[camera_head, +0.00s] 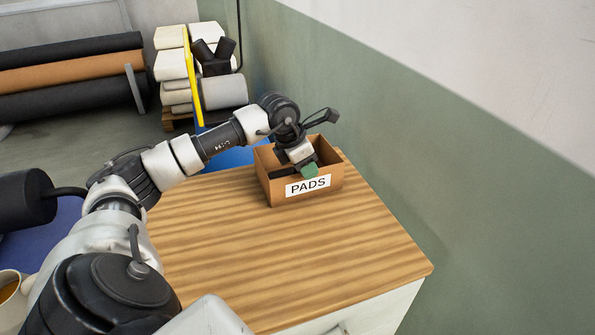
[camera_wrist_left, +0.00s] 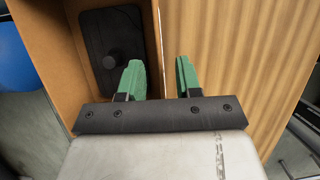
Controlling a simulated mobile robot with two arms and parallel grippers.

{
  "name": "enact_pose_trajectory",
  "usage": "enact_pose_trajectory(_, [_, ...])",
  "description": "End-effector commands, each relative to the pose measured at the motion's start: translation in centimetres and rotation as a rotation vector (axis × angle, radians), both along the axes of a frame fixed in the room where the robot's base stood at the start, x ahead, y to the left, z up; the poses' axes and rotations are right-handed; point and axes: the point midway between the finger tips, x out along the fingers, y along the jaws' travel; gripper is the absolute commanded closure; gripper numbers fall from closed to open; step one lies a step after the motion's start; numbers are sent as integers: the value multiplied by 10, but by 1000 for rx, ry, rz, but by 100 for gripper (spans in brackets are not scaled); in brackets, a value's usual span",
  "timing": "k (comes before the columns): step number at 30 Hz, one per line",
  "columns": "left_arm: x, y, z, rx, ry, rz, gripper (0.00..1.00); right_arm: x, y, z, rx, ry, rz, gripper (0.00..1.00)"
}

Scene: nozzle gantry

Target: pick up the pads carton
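The pads carton (camera_head: 278,194) is an open brown box with a white "PADS" label on its front. It stands upright on the far part of the wooden tabletop (camera_head: 290,250). My left gripper (camera_head: 308,172) is at its front wall, reaching down from above. In the left wrist view, the open green fingers (camera_wrist_left: 160,80) straddle one wall of the carton (camera_wrist_left: 40,45), one finger inside and one outside, with a gap between them. My right gripper is not in view.
A green and white wall (camera_head: 440,170) runs close along the right. A pallet of white bundles (camera_head: 190,75) and dark and brown rolls (camera_head: 70,70) are behind. A mug (camera_head: 10,290) shows at lower left. The tabletop before the carton is clear.

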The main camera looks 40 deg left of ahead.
Motion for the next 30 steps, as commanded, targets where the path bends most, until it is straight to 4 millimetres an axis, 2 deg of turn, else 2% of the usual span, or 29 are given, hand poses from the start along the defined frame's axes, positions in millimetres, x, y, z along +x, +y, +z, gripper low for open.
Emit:
enact_pose_trajectory(3, [6,-4,-16,-3,5,-1,66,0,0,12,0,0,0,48])
enact_pose_trajectory(7, [12,-6,-33,-3,3,-1,66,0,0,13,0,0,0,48])
enact_pose_trajectory(16, [13,-6,-38,0,1,0,66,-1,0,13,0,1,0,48])
enact_pose_trajectory(23, [13,-6,-38,0,1,0,100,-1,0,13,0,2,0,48])
enact_pose_trajectory(30, [14,-6,-37,0,-1,0,100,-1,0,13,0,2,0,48])
